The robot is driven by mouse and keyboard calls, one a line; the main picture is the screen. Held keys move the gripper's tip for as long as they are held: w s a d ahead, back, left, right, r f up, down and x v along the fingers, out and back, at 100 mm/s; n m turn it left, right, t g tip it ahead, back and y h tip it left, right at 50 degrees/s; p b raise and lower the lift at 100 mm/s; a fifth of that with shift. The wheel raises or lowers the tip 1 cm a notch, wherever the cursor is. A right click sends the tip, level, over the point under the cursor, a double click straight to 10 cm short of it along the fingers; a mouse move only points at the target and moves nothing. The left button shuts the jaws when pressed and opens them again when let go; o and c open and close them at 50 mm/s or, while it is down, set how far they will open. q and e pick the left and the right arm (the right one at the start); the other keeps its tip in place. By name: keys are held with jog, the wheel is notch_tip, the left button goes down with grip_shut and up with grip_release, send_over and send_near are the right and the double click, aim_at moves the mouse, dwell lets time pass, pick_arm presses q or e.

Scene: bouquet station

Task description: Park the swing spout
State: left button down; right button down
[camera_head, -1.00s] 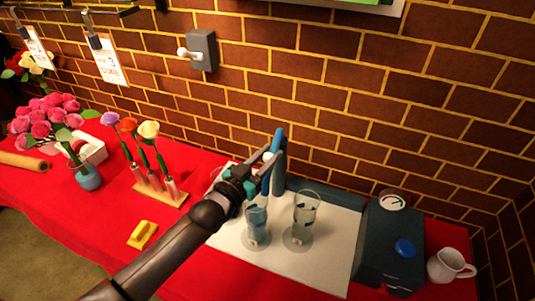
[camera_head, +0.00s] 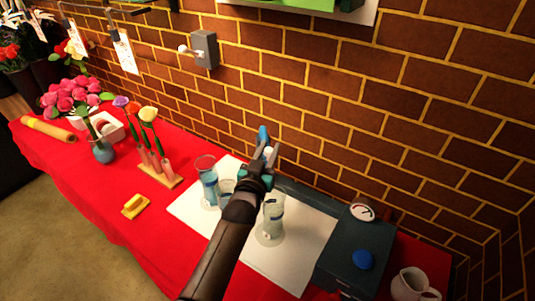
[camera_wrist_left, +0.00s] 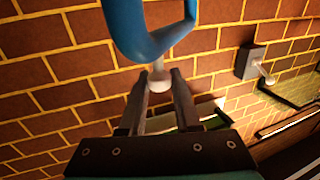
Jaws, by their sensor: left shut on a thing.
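The swing spout (camera_head: 263,134) shows as a blue curved piece above the back of the station, in front of the brick wall. In the left wrist view its blue bend (camera_wrist_left: 150,30) fills the top, with a pale knob (camera_wrist_left: 159,80) below it. My left gripper (camera_head: 266,160) is at the spout, its fingers (camera_wrist_left: 159,88) closed on the pale knob. The spout's lower part is hidden behind my gripper. Three glasses stand on the white mat: one (camera_head: 206,178) at left, a second (camera_head: 226,188) partly behind my arm, and a third (camera_head: 272,218) right of it. My right gripper is not in view.
A dark box with a blue button (camera_head: 363,259) and a gauge (camera_head: 362,212) stands right of the white mat (camera_head: 296,262). A white jug (camera_head: 410,285) is farther right. A lever switch (camera_head: 203,49) is on the wall.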

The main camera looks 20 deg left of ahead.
pick_arm(q)
jog(key=shift+d+f, duration=0.1)
jog(key=c, duration=0.6)
grip_release()
jog(key=s, duration=1.5)
jog(key=shift+s, duration=0.1)
